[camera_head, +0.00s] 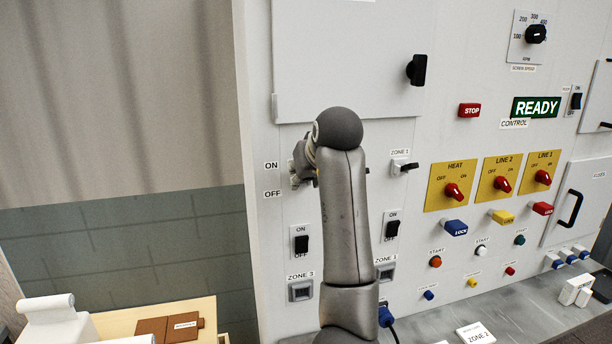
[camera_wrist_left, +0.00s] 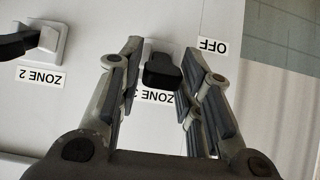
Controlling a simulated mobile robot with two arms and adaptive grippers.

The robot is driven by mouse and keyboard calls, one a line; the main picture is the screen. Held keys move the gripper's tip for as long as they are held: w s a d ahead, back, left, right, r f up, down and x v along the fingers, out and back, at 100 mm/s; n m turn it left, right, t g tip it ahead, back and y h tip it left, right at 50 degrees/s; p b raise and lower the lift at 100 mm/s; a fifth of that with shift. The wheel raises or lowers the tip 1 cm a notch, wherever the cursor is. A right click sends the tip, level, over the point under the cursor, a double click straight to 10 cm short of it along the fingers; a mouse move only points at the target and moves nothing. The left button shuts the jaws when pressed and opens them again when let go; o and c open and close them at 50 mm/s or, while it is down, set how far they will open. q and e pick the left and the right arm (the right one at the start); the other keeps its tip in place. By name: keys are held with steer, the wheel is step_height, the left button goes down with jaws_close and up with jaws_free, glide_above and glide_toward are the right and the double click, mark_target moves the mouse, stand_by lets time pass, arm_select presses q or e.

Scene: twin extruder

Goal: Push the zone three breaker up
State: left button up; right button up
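The zone three breaker shows in the left wrist view as a black handle (camera_wrist_left: 162,70) on a pale base, beside an upside-down OFF label (camera_wrist_left: 212,45). A ZONE label (camera_wrist_left: 158,96), partly covered, lies by the handle. My left gripper (camera_wrist_left: 158,85) is open, with one finger on each side of the handle; I cannot tell whether either finger touches it. In the head view my left gripper (camera_head: 299,167) is at the panel beside the ON and OFF labels, and my arm and hand hide most of the breaker. My right gripper is not in view.
The zone two breaker (camera_wrist_left: 22,42) is left of the fingers in the wrist view. A zone one breaker (camera_head: 405,167) is right of my arm. An ON/OFF rocker switch (camera_head: 301,243) sits below the hand. A wooden table (camera_head: 150,315) stands lower left.

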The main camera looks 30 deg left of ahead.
arm_select(q)
steer(key=shift+o, duration=0.9)
steer(key=v, duration=1.2)
steer(key=shift+w+f, duration=0.1)
